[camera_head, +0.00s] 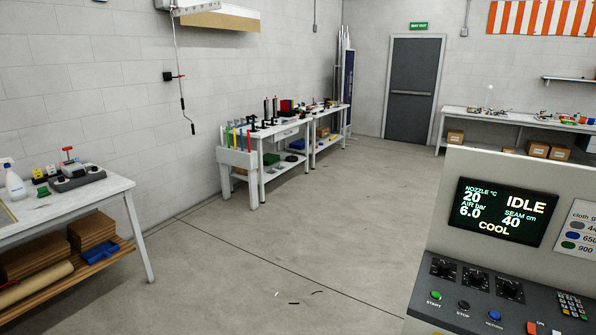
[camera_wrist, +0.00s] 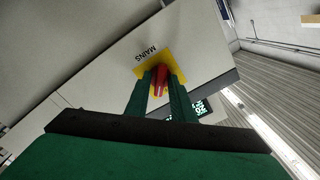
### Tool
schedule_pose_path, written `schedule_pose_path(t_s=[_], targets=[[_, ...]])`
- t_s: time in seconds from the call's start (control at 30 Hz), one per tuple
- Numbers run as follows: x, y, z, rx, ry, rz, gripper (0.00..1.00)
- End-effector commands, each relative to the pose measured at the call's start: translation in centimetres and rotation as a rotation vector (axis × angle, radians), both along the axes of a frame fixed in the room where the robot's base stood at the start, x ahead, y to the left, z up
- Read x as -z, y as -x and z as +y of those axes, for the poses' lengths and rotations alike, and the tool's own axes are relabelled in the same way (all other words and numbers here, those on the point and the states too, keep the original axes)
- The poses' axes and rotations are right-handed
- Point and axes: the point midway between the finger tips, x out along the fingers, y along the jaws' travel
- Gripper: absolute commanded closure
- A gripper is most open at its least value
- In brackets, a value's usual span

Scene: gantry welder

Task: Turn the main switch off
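The main switch shows in the wrist view as a red handle (camera_wrist: 160,76) on a yellow plate (camera_wrist: 177,57). The word MAINS is printed beside the plate on a light grey panel. My gripper (camera_wrist: 160,84) has its two green fingers on either side of the red handle, with the handle between them. The fingers look spread, with a little room beside the handle. Whether a finger touches it is hard to tell. In the head view neither the main switch nor my gripper shows.
The welder console (camera_head: 447,228) stands at the right, its screen (camera_head: 501,212) lit with IDLE and COOL. START, STOP and other buttons sit below. A workbench (camera_head: 110,190) stands at the left, more tables along the walls. The middle floor (camera_head: 290,230) is mostly clear.

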Motion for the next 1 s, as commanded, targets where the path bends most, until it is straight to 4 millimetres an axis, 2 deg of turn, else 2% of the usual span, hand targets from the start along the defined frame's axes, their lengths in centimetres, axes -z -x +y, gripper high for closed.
schedule_pose_path(t_s=[0.03, 0.07, 0.37, 1.0], targets=[[-0.14, -0.13, -0.07, 0.0, 0.0, -0.002, 0.95], [-0.15, -0.14, -0.06, 0.0, 0.0, -0.002, 1.0], [-0.2, -0.15, -0.12, 0.001, 0.034, 0.017, 1.0], [-0.32, -0.17, -0.17, 0.003, 0.636, 0.386, 1.0]])
